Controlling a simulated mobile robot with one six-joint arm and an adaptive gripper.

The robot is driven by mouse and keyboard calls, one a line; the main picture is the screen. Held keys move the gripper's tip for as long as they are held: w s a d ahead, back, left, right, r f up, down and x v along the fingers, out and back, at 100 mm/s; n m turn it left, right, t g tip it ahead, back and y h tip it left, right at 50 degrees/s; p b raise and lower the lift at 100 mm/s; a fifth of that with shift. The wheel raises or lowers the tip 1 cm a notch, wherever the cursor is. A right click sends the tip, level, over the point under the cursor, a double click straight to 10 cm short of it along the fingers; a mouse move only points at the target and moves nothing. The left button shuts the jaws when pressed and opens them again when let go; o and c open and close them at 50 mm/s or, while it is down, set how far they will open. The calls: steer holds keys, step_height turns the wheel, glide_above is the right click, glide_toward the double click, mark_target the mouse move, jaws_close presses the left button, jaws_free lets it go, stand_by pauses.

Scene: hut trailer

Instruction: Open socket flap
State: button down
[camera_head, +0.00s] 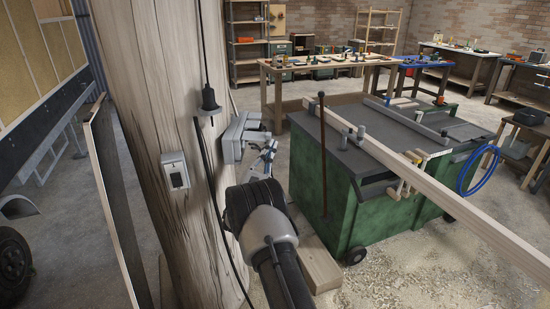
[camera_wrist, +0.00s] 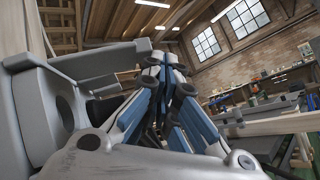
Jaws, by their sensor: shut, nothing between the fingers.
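A grey socket box (camera_head: 234,138) is mounted on the right side of the thick wooden post in the head view. A large grey housing (camera_wrist: 85,65), which looks like this box seen close up, fills the left of the wrist view. I cannot tell how far its flap stands open. My gripper (camera_head: 268,150) is just right of the box, partly hidden behind my dark wrist. In the wrist view my gripper (camera_wrist: 165,65) has its blue and grey fingers drawn together and empty, beside the housing. Whether they touch it is unclear.
A black plug (camera_head: 209,99) hangs on a cable in front of the post (camera_head: 150,75). A small grey switch box (camera_head: 175,171) is on the post's front. A green workbench (camera_head: 385,207) with a long timber beam (camera_head: 430,187) stands to the right.

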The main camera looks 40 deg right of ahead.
steer(key=shift+s+d+r+b, duration=0.1)
steer(key=shift+r+b, duration=0.1)
steer(key=shift+r, duration=1.25)
steer(key=shift+s+d+r+b, duration=0.1)
steer(key=shift+r+b, duration=0.05)
steer(key=shift+r, duration=1.4)
